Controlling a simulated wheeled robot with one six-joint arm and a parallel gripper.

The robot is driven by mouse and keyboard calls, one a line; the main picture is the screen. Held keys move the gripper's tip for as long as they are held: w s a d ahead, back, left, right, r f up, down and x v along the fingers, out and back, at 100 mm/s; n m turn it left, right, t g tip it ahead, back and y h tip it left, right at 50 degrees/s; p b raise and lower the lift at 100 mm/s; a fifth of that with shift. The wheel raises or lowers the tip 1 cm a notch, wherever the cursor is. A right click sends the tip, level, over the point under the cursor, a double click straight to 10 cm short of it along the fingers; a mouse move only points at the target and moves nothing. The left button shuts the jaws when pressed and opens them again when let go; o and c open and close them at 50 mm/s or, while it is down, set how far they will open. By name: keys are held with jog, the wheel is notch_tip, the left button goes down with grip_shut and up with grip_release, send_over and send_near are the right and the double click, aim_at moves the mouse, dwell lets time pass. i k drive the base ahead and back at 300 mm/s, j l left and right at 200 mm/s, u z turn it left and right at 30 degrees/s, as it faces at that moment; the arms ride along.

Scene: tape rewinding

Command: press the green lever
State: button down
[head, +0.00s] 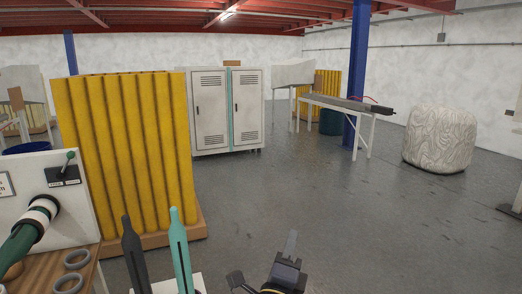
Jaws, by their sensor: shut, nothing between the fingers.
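The green lever (68,159) is small and has a green knob. It tilts up from a black plate (62,176) on the white panel (30,188) at the far left. My gripper (291,241) is at the bottom, right of centre, with its fingers together and nothing visible between them. It is well to the right of the lever and apart from it.
A thick green cylinder with a black and white end (28,236) is below the lever. Grey rings (71,266) lie on the wooden surface. A dark upright tool (132,252) and a teal one (180,250) stand between panel and gripper. Open floor (330,215) lies ahead.

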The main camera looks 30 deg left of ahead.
aim_at(71, 154)
jog(key=i+u, duration=0.2)
jog(key=i, duration=0.25)
jog(key=i+l+u, duration=0.2)
jog(key=i, duration=0.3)
jog(key=i+u, duration=0.2)
jog(key=i, duration=0.25)
jog(key=i+l+u, duration=0.2)
jog(key=i, duration=0.25)
jog(key=i+j+u, duration=0.2)
jog(key=i+u, duration=1.1)
jog(key=i+l+u, duration=0.15)
jog(key=u, duration=0.25)
jog(key=i+j+u, duration=0.3)
jog(key=i, duration=0.15)
jog(key=i+u, duration=0.35)
jog(key=i, duration=0.15)
